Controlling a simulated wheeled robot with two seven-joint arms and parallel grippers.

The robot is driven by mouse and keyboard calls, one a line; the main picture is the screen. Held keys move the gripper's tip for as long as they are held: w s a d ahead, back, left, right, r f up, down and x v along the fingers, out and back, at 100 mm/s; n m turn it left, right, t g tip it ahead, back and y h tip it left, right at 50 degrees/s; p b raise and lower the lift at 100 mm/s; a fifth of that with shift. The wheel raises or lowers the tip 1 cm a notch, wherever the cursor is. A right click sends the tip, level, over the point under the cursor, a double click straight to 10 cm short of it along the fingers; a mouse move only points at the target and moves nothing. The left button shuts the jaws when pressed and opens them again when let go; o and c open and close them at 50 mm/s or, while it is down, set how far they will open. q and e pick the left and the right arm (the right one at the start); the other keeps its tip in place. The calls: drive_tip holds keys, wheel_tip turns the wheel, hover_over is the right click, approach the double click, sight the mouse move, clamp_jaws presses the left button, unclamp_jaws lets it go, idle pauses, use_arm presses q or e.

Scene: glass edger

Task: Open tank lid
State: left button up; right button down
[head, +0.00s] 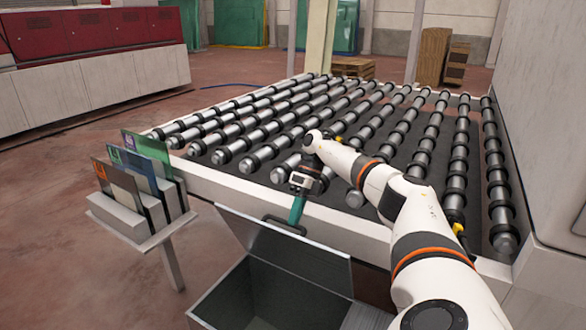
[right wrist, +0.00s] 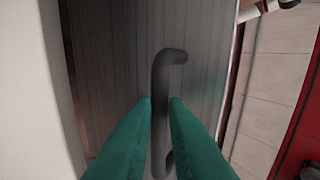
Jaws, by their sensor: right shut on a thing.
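The grey metal tank (head: 215,312) stands low in front of the roller table, with its dark inside showing. Its lid (head: 290,248) is raised and tilted up at the tank's far side. A dark bar handle (head: 276,221) is at the lid's upper edge. My right gripper (head: 295,222) reaches down to it with green fingers and is shut on it. In the right wrist view the handle (right wrist: 162,90) runs between the two green fingers (right wrist: 160,105), with the grey lid surface (right wrist: 205,60) behind. My left gripper is not in view.
The roller table (head: 330,208) with rows of metal rollers lies just behind the tank. A stand (head: 125,220) with coloured panels is at the left. A white machine housing (head: 550,130) closes off the right. Open floor (head: 60,250) lies at the left.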

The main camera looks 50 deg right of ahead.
drive_tip(key=shift+s+d+f, duration=0.15)
drive_tip(key=shift+f, duration=0.3)
drive_tip(key=shift+s+d+f, duration=0.1)
drive_tip(key=shift+s+f, duration=0.05)
drive_tip(key=shift+f, duration=0.3)
drive_tip(key=c, duration=1.6)
unclamp_jaws()
drive_tip(key=shift+w+d+f, duration=0.1)
drive_tip(key=shift+f, duration=0.05)
drive_tip(key=shift+c, duration=0.2)
drive_tip(key=shift+o, duration=0.9)
drive_tip(key=shift+w+d+f, duration=0.15)
drive_tip(key=shift+d+f, duration=0.05)
drive_tip(key=shift+d, duration=0.1)
drive_tip(key=shift+r, duration=0.1)
drive_tip(key=v, duration=0.6)
drive_tip(key=shift+w+r, duration=0.15)
drive_tip(key=shift+d+r, duration=0.4)
drive_tip(key=shift+r, duration=0.05)
